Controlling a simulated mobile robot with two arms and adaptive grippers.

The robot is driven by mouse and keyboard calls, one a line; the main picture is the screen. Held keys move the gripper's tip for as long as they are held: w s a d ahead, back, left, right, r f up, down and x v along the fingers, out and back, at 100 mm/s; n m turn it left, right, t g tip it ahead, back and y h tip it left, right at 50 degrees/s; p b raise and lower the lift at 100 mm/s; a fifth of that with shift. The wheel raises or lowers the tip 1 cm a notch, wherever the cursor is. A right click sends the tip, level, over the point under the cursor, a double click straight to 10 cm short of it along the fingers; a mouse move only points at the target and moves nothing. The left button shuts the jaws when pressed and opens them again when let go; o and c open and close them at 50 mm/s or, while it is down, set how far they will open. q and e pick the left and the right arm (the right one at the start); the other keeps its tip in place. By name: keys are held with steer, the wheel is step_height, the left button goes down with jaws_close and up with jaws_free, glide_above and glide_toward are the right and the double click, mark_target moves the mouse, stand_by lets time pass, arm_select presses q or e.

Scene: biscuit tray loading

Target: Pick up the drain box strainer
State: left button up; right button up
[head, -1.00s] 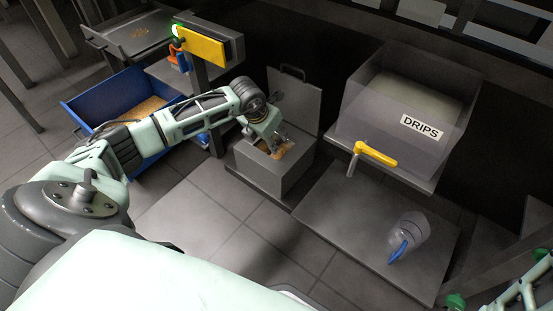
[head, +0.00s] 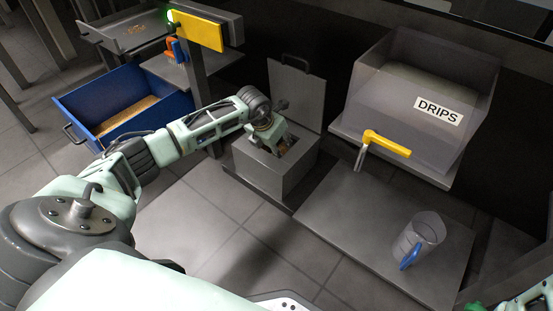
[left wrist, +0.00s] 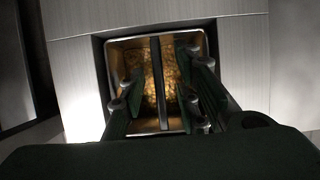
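The drain box strainer (left wrist: 157,72) sits inside the open grey drain box (head: 267,178). In the left wrist view it is a squarish basket with a thin dark bar across its middle and golden-brown crumbs in it. My left gripper (left wrist: 165,92) is over the box mouth with its fingers on either side of the bar. They are open, with gaps between them and the bar. In the head view the left gripper (head: 284,145) reaches down into the box and hides most of the strainer. My right gripper is not in view; only part of that arm shows at the lower right.
The box's raised lid (head: 296,95) stands behind the opening. To the right are a clear DRIPS tank (head: 385,105) with a yellow tap handle (head: 387,143) and a clear jug (head: 420,236) on a low platform (head: 350,225). A blue bin (head: 85,105) stands at the left.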

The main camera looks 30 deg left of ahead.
arm_select(q)
steer(key=shift+r, duration=0.1)
jaws_close()
steer(key=shift+r, duration=0.1)
stand_by(0.7)
